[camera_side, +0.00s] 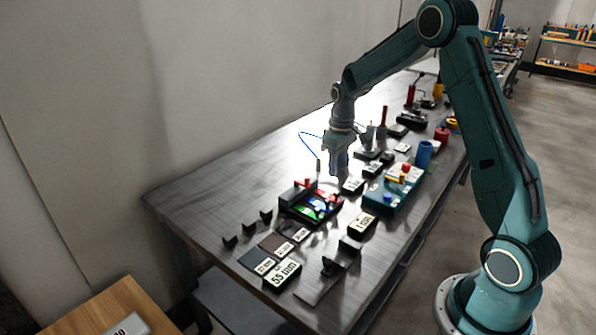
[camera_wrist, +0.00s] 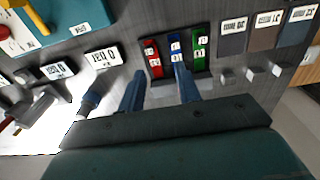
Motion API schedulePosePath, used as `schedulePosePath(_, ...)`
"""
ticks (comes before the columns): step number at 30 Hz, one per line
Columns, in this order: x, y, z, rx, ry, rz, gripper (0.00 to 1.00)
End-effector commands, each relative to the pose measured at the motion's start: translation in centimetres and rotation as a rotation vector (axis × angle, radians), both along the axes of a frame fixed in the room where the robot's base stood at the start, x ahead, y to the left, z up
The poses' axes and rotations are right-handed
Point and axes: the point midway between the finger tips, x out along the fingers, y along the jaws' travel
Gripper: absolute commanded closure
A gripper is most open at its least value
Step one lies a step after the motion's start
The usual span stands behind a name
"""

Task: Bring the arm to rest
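My gripper (camera_side: 340,180) hangs pointing down over the middle of the long dark table (camera_side: 195,190), at the end of my teal arm. A black tray (camera_side: 283,206) with red, green and blue pieces is just left of the gripper in the side view. The gap between fingertips and table is hard to judge.
A teal box (camera_side: 385,195) with coloured pegs, a blue cup (camera_side: 424,154) and several dark fixtures crowd the table. Labelled plates (camera_side: 283,274) lie at the near end. A wall (camera_side: 220,80) runs along the back. A wooden surface (camera_side: 105,310) is at lower left.

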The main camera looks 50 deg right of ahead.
Motion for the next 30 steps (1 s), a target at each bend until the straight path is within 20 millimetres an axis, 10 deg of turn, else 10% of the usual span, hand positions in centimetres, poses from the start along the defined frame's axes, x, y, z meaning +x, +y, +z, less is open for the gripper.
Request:
schedulePosePath(15, -4.9, 7.8, 11.0, -0.035, -0.128, 0.003, 0.66)
schedulePosePath(30, -12.8, 14.3, 17.3, -0.038, -0.257, 0.004, 0.66)
